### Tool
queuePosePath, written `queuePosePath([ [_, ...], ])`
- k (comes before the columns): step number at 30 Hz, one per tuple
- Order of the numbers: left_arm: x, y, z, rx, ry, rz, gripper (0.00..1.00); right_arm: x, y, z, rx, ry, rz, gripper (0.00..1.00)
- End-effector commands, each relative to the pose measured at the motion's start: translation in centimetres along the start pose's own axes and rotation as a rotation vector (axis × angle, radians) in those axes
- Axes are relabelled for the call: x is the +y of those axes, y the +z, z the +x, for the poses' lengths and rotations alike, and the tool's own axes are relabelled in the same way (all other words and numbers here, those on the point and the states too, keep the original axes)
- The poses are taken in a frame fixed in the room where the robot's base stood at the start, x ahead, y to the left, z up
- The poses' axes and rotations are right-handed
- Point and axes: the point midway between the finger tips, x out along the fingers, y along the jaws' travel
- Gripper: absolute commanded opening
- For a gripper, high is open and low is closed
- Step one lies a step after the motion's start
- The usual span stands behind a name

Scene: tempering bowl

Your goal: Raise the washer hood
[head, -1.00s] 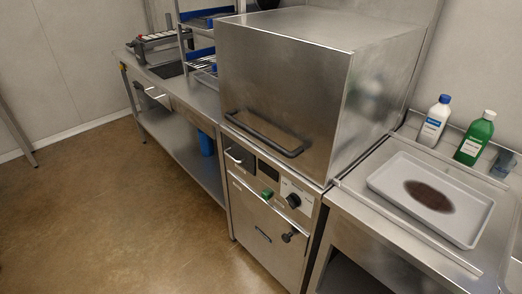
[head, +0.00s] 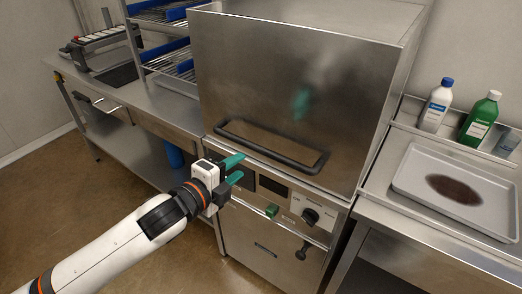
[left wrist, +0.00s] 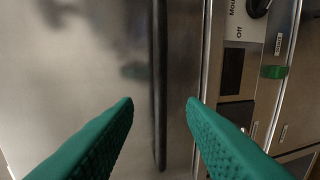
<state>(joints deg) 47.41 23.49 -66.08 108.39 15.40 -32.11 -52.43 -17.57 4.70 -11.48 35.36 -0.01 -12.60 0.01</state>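The washer hood (head: 290,80) is a large steel box, down on the washer body (head: 265,225). Its dark bar handle (head: 268,147) runs along the lower front edge. My left gripper (head: 238,169) has green fingers and is in front of the hood's lower left, just below the left end of the handle. In the left wrist view the two fingers (left wrist: 160,102) are spread apart, with the handle (left wrist: 159,90) showing between their tips and nothing gripped. Whether they touch the handle cannot be told. My right gripper is not in view.
The control panel (head: 290,198) with a black knob and green switch is below the hood. At right, a tray (head: 412,165) with a dark stain lies on a counter, beside a white bottle (head: 436,107) and a green bottle (head: 478,118). A rack (head: 165,50) stands at left.

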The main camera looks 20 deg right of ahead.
Motion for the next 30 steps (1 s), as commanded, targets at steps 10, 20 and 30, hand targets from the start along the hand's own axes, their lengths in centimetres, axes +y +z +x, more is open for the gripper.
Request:
queuePosePath([
  [10,0.1,0.0,7.0,0.001,0.001,-0.006,0.37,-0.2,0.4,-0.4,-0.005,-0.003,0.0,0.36],
  [20,0.0,-0.1,10.7,0.003,0.0,-0.005,0.37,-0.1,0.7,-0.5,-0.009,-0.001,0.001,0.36],
  [30,0.0,-0.1,10.9,0.002,0.001,-0.006,0.36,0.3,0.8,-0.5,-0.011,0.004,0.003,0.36],
])
